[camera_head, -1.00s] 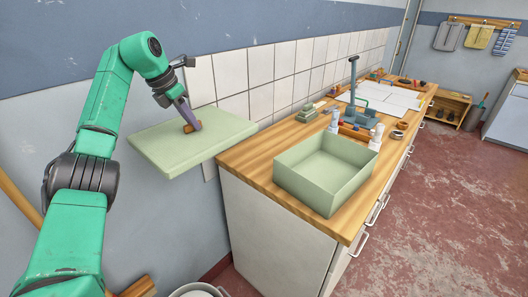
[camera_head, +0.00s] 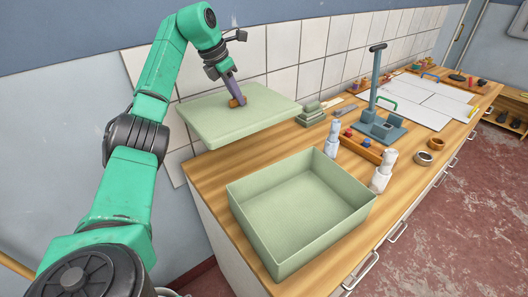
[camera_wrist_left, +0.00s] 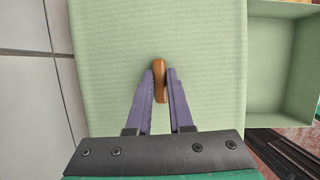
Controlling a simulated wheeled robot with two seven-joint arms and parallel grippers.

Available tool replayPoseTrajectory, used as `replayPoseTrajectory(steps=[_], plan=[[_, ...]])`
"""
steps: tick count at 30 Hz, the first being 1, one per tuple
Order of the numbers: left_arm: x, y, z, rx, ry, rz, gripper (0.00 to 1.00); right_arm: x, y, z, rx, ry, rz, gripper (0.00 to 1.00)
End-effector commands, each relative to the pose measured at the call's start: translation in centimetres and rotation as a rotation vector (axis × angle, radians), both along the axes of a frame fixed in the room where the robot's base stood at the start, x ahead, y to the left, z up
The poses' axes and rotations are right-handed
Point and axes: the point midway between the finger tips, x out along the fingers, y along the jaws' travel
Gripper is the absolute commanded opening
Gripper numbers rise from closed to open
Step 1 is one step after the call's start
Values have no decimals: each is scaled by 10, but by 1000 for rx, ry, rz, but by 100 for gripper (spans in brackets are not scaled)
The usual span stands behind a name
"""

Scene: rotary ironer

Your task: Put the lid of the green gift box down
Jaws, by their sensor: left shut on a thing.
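The lid of the green gift box (camera_head: 240,118) is a flat pale green slab with a small brown knob (camera_head: 237,101) on top. My left gripper (camera_head: 234,95) is shut on the knob and holds the lid level above the left end of the counter, by the tiled wall. In the left wrist view the purple fingers (camera_wrist_left: 159,85) straddle the knob, and the lid (camera_wrist_left: 110,60) fills the middle. The open, empty green box (camera_head: 300,215) stands on the counter in front of the lid; it also shows in the left wrist view (camera_wrist_left: 275,65). My right gripper is not in view.
The wooden counter (camera_head: 210,175) has bare room left of the box. White sheets (camera_head: 425,100) lie farther along.

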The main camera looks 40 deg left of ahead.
Motion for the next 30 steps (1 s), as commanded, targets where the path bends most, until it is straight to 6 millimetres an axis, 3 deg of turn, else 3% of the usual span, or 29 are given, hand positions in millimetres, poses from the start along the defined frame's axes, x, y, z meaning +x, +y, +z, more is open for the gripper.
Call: replayPoseTrajectory(steps=[4,11,16,22,26,30], plan=[[-2,2,-23,1,5,2,0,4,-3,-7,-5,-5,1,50],[-4,1,-99,0,7,0,0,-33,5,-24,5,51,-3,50],[-4,1,-146,-1,3,1,0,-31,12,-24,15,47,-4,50],[-4,1,-179,-2,2,1,0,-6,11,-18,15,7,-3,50],[-5,1,-198,-2,0,1,0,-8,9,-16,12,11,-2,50],[-4,2,-199,-1,-3,2,0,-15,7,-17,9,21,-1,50]])
